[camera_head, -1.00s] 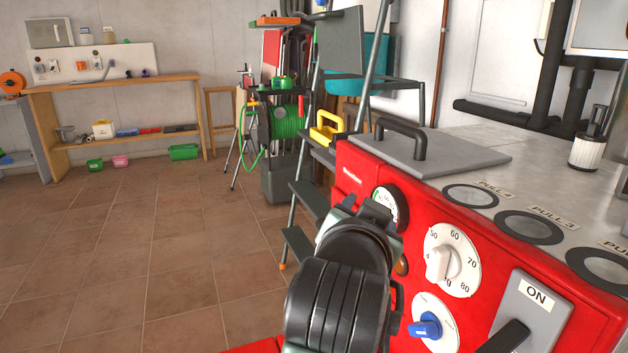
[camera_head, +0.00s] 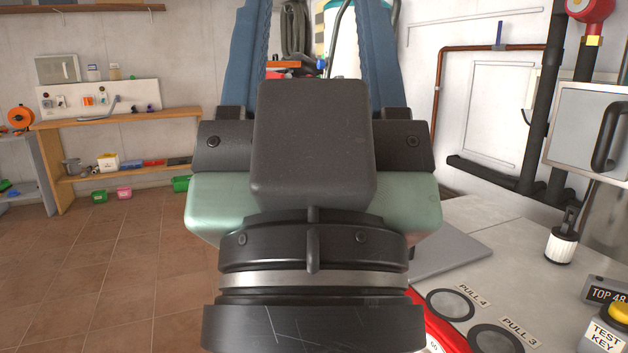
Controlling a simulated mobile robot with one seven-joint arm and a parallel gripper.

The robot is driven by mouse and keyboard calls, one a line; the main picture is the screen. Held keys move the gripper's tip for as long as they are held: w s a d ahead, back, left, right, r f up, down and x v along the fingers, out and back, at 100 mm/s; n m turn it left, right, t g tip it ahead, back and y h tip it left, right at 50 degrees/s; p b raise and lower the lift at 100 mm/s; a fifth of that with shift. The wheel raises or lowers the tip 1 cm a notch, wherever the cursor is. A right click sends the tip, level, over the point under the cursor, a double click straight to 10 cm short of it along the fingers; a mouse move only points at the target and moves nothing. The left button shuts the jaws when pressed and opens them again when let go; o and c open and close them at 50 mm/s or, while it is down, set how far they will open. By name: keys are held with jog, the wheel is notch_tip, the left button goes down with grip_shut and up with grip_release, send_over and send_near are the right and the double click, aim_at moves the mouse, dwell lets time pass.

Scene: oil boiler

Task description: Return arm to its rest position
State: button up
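My gripper (camera_head: 312,40) fills the middle of the head view, raised close to the camera and pointing up and away. Its two blue fingers stand well apart, with a wide gap between them and nothing seen held. The fingertips run past the top edge of the picture. The green and black wrist hides much of the red boiler (camera_head: 436,322), of which only a sliver of the red front and part of the grey top show at the lower right.
Black pipes (camera_head: 548,130) stand behind. A wooden workbench (camera_head: 120,120) is far left; the tiled floor before it is clear.

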notch_tip(320, 180, up, 21)
jog(key=p, duration=1.8)
jog(key=shift+f, duration=0.25)
jog(key=shift+c, duration=0.6)
jog(key=shift+d, duration=0.1)
